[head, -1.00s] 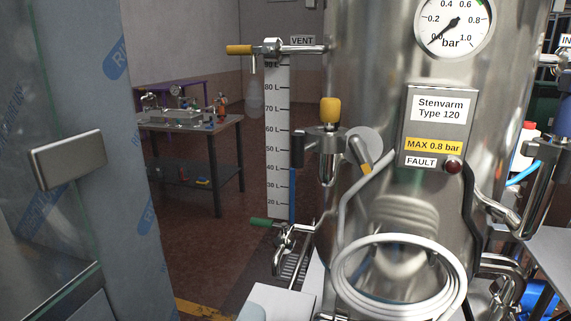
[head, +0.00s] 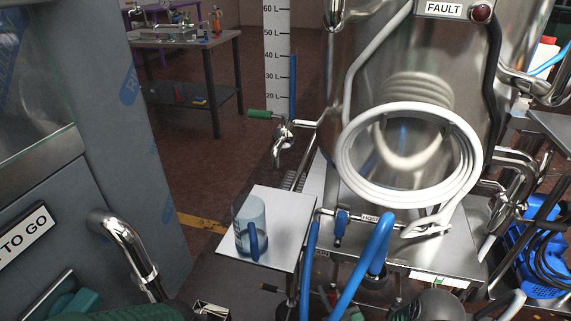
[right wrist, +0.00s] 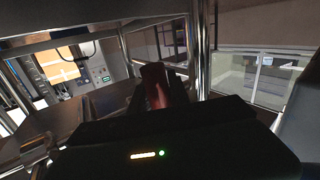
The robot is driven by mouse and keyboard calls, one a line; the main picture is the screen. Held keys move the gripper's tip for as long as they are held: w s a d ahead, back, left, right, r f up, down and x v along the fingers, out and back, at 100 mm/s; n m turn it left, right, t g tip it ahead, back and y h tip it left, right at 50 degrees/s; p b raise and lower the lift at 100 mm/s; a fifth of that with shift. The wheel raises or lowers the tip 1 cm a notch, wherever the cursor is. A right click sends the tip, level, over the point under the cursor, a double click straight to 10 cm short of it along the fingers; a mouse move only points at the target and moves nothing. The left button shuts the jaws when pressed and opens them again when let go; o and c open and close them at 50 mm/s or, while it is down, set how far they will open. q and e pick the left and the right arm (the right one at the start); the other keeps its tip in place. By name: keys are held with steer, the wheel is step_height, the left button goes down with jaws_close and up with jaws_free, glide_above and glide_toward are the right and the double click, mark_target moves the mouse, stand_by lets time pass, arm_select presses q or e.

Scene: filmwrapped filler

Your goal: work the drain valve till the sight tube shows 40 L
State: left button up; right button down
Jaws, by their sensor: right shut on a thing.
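The sight tube's white scale (head: 277,60) stands left of the steel tank (head: 400,60). Its blue column (head: 293,85) tops out close to the 40 L mark. A tap with a green handle (head: 260,114) sits near the scale's foot, handle pointing left. A small valve with a blue handle (head: 341,225) sits lower, handle hanging down; its label is only partly readable. I cannot tell which is the drain valve. My right gripper (right wrist: 160,74) is shut on a dark reddish piece (right wrist: 156,88) I cannot identify. My left gripper is not clearly in view.
A clear jug (head: 250,228) with some liquid stands on a small white shelf (head: 283,212). A blue hose (head: 362,265) loops in front. A white coiled tube (head: 345,150) hangs on the tank. A glass-fronted cabinet (head: 40,150) stands close on the left.

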steer(key=shift+a+f+m+b, duration=0.1)
steer(key=shift+a+m+b, duration=0.1)
steer(key=shift+m+b, duration=0.15)
stand_by(0.3)
steer(key=c, duration=1.2)
jaws_free()
steer(key=shift+c, duration=0.2)
steer(key=p+v, duration=0.7)
steer(key=v, duration=0.9)
steer(key=shift+s+d+f+p, duration=0.2)
steer(key=shift+s+p, duration=0.15)
